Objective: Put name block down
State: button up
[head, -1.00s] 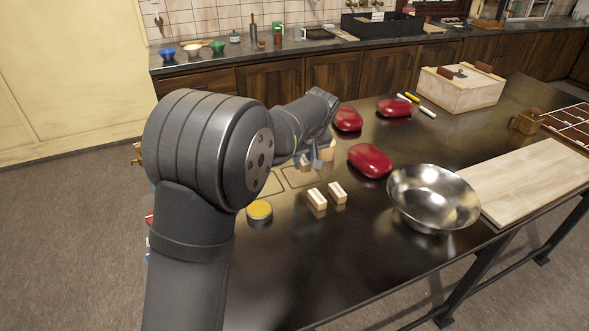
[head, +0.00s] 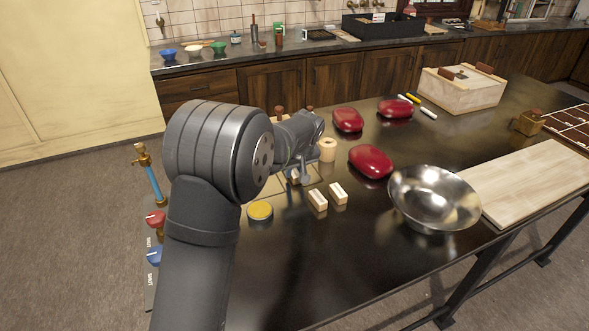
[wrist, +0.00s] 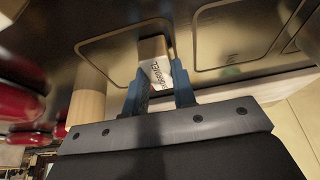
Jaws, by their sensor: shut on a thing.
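My gripper (wrist: 160,82) is shut on a small pale name block (wrist: 154,58) with dark lettering on one face. In the wrist view the block overlaps the right part of a rounded outline (wrist: 98,38) on the dark table; I cannot tell whether it touches the surface. In the head view my gripper (head: 300,178) is low over the outlined area, beyond the yellow-topped tin. Two more small pale blocks, a left one (head: 318,200) and a right one (head: 338,193), stand on the table nearer the camera.
A yellow-topped tin (head: 260,211) and a wooden cylinder (head: 327,150) stand close to my gripper. Red rounded objects (head: 371,161) and a metal bowl (head: 434,199) lie to the right. A second outline (wrist: 238,38) shows bare table. The front table area is clear.

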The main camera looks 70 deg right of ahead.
aim_at(294, 172)
jog(key=o, duration=1)
jog(key=shift+c, duration=0.2)
jog(key=v, duration=1.2)
jog(key=shift+r, duration=0.15)
jog(key=x, duration=1.2)
jog(key=shift+d+r, duration=0.1)
jog(key=shift+r, duration=1.6)
